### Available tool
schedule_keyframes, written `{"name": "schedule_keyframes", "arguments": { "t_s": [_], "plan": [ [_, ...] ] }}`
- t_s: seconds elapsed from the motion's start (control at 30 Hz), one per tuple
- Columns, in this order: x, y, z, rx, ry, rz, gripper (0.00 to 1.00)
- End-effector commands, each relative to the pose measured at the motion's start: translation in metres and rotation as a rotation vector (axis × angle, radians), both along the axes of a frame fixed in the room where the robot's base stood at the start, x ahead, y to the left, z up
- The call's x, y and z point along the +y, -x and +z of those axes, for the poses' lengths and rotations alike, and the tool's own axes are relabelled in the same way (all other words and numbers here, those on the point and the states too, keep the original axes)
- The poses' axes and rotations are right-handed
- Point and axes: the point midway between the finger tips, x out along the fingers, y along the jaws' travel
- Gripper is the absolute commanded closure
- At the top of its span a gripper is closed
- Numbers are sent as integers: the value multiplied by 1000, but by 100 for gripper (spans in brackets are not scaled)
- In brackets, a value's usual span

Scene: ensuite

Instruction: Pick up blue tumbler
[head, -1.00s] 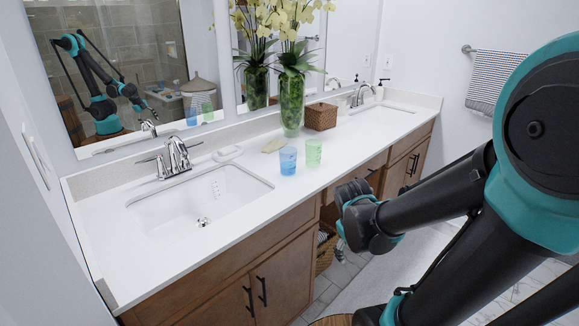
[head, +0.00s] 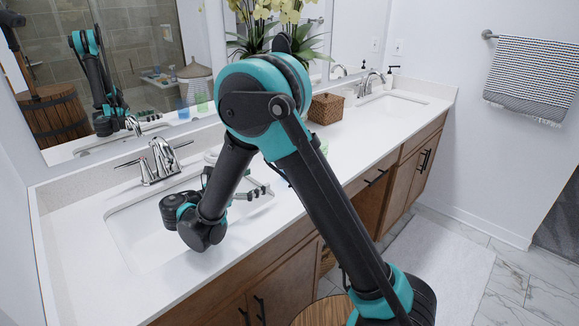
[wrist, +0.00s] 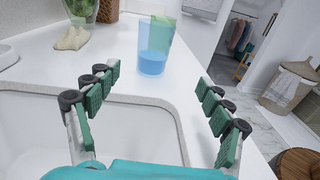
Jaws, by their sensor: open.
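The blue tumbler (wrist: 153,60) stands upright on the white counter in the wrist view, ahead of my gripper and between the lines of its two fingers. A green tumbler (wrist: 166,28) stands just behind it, partly overlapped by it. My gripper (wrist: 158,78) is open and empty, its fingers spread wide on either side of the view, with a gap of bare counter before the tumbler. In the head view my gripper (head: 256,190) is over the near sink, and my arm hides the blue tumbler; only its reflection shows in the mirror.
The near sink (head: 128,226) lies below my gripper, with a chrome faucet (head: 162,160) behind it. A woven box (head: 326,108) and a glass vase with flowers stand farther along the counter. A pale sponge-like item (wrist: 72,39) lies left of the tumblers. The counter's front edge runs to the right.

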Motion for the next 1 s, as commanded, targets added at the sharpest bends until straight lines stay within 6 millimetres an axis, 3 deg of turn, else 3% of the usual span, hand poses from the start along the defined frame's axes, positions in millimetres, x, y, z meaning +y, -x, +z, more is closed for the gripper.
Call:
{"name": "schedule_keyframes", "arguments": {
  "t_s": [0.03,0.17,0.7,1.0],
  "plan": [
    [10,5,0,-4,25,8,20],
    [15,7,1,-7,58,11,20],
    [-59,-59,1,-7,58,8,20],
    [-74,-73,1,-6,58,12,20]
  ]
}}
